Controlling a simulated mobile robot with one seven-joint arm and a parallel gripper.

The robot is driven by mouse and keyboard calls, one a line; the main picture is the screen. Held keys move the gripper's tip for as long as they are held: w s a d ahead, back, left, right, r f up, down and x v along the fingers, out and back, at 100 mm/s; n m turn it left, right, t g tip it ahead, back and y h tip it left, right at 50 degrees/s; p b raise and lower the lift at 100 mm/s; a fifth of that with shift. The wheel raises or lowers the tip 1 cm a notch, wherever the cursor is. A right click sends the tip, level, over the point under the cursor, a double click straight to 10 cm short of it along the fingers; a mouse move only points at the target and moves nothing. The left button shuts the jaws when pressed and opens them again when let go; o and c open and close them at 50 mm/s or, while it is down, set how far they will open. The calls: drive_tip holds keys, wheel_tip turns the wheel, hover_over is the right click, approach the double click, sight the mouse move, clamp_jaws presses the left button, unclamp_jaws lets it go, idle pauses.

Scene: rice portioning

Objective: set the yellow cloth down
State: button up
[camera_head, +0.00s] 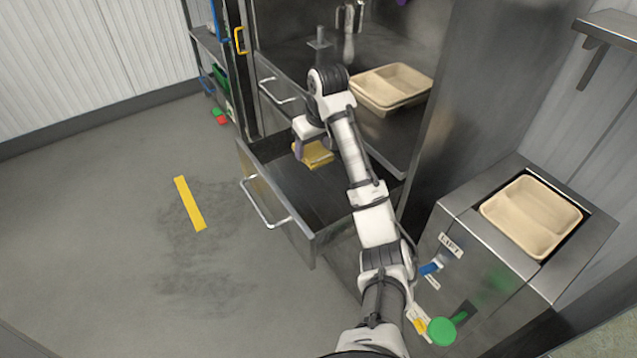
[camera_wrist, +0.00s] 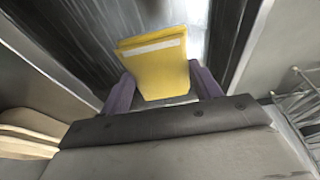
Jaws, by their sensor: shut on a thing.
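The yellow cloth (camera_head: 319,155) is a folded block with a pale stripe, seen close up in the wrist view (camera_wrist: 155,62). My gripper (camera_wrist: 163,92) is shut on it, with a purple finger on each side of the cloth. In the head view my gripper (camera_head: 303,150) is over the open drawer (camera_head: 262,208), whose dark floor shows below and around the cloth. I cannot tell whether the cloth touches the drawer floor.
Beige trays (camera_head: 392,88) stand on the steel counter right of my arm. Another beige tray (camera_head: 530,215) sits in the lift unit (camera_head: 490,265) at right. The open drawer has a front handle (camera_head: 266,205). A yellow strip (camera_head: 190,204) marks the clear floor at left.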

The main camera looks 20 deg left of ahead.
sight(321, 157)
wheel_tip(321, 157, down, 14)
drive_tip(key=shift+w+r+p, duration=0.1)
drive_tip(key=shift+r+p, duration=0.1)
drive_tip(key=shift+p, duration=1)
drive_tip(key=shift+f, duration=0.1)
drive_tip(key=o, duration=0.9)
drive_tip(key=shift+o, duration=0.2)
drive_tip(key=b+v, duration=0.2)
drive_tip(key=v, duration=0.9)
drive_tip(key=shift+d+r, duration=0.1)
drive_tip(key=shift+r, duration=0.55)
